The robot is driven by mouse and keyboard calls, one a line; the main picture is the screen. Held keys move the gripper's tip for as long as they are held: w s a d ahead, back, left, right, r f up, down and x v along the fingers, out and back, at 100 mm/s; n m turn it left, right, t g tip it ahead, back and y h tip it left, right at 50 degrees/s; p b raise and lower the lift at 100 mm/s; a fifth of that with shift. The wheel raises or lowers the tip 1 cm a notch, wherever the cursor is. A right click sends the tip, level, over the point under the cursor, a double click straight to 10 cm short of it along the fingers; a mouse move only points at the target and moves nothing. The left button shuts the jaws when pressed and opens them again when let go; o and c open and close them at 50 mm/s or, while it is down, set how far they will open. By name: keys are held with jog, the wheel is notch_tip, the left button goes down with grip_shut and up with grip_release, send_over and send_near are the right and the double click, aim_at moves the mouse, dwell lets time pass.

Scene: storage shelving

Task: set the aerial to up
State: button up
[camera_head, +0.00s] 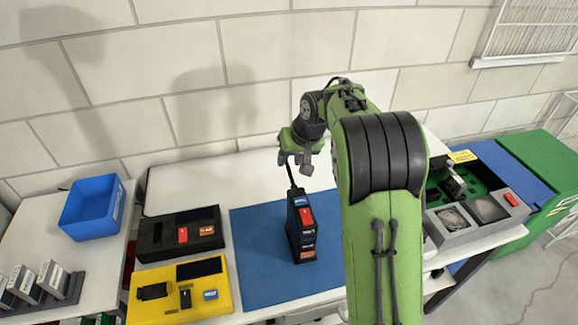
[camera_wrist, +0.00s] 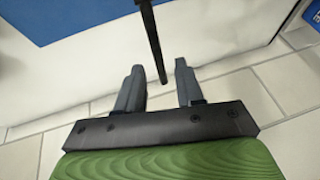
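A black radio-like device (camera_head: 305,246) with a red patch, a blue patch and an orange label stands upright on the blue mat. Its thin black aerial (camera_head: 291,176) rises from the top left, near upright with a slight lean to the left in the head view. My gripper (camera_head: 295,166) is at the aerial's upper end. In the wrist view the aerial (camera_wrist: 152,42) comes down from the top edge, and its end shows between my two spread fingers (camera_wrist: 160,82), with a gap on each side. The gripper is open and empty. The device's body is out of the wrist view.
The blue mat (camera_head: 255,262) is clear around the device. Left are a black case (camera_head: 152,238), a yellow tray (camera_head: 206,298) and a blue bin (camera_head: 92,207). Right is a grey case (camera_head: 448,238) with green foam. A brick wall (camera_head: 150,75) stands behind the bench.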

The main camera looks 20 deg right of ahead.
jog(key=shift+x, duration=0.95)
jog(key=shift+c, duration=0.2)
grip_shut()
dwell(0.5)
